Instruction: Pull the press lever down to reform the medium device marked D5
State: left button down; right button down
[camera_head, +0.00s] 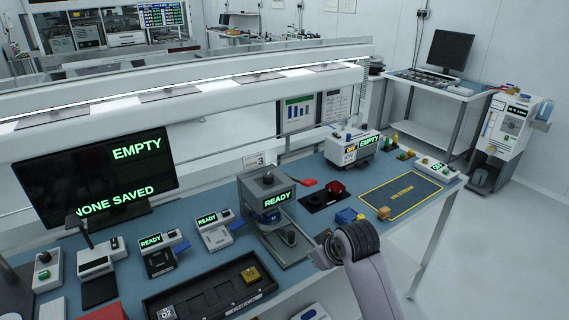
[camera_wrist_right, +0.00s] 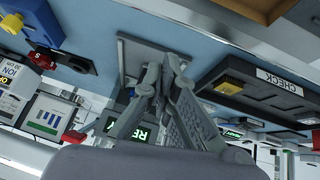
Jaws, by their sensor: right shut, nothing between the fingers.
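The press (camera_head: 268,212) is a grey frame on the blue bench with a green READY display. A red-ended lever (camera_head: 307,183) sticks out at its right side, and its red end also shows in the wrist view (camera_wrist_right: 75,136). A blue part sits inside the press; I cannot read a D5 mark on it. My right gripper (camera_head: 322,252) is in front of the press to the right, apart from the lever and partly hidden by my wrist. In the wrist view its fingers (camera_wrist_right: 164,66) are together and empty, covering part of the press. My left gripper is not in view.
A black tray (camera_head: 195,301) marked CHECK with a yellow block (camera_head: 250,275) lies left of the press. Right of it are a black mat with a red part (camera_head: 334,188), a blue block (camera_head: 346,216) and a yellow-outlined area (camera_head: 408,192). A monitor (camera_head: 95,180) stands at left.

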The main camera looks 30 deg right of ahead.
jog(key=w+d+r+t, duration=0.1)
jog(key=w+d+r, duration=0.2)
jog(key=r, duration=0.4)
jog(key=w+d+r+t+y, duration=0.1)
jog(key=w+d+r, duration=0.3)
jog(key=r, duration=0.3)
jog(key=w+d+r+t, duration=0.2)
jog(key=w+d+r, duration=0.1)
jog(key=w+r, duration=0.2)
notch_tip(320, 180, up, 2)
jog(key=shift+d+r+m+y, duration=0.15)
jog(key=shift+d+m+y, duration=0.15)
jog(key=shift+y, duration=0.1)
jog(key=shift+a, duration=0.1)
jog(key=p, duration=0.4)
send_over(311, 180)
jog(key=w, duration=0.1)
jog(key=f, duration=0.5)
jog(key=shift+w+a+f, duration=0.2)
jog(key=shift+a+f, duration=0.05)
jog(key=shift+f, duration=0.05)
jog(key=shift+s+d+f+p, duration=0.1)
jog(key=shift+s+f+p, duration=0.2)
jog(key=shift+f, duration=0.35)
jog(key=shift+s+f+p, duration=0.25)
jog(key=shift+s+f, duration=0.05)
jog(key=shift+f, duration=0.3)
jog(key=shift+s+f, duration=0.3)
jog(key=shift+f, duration=0.3)
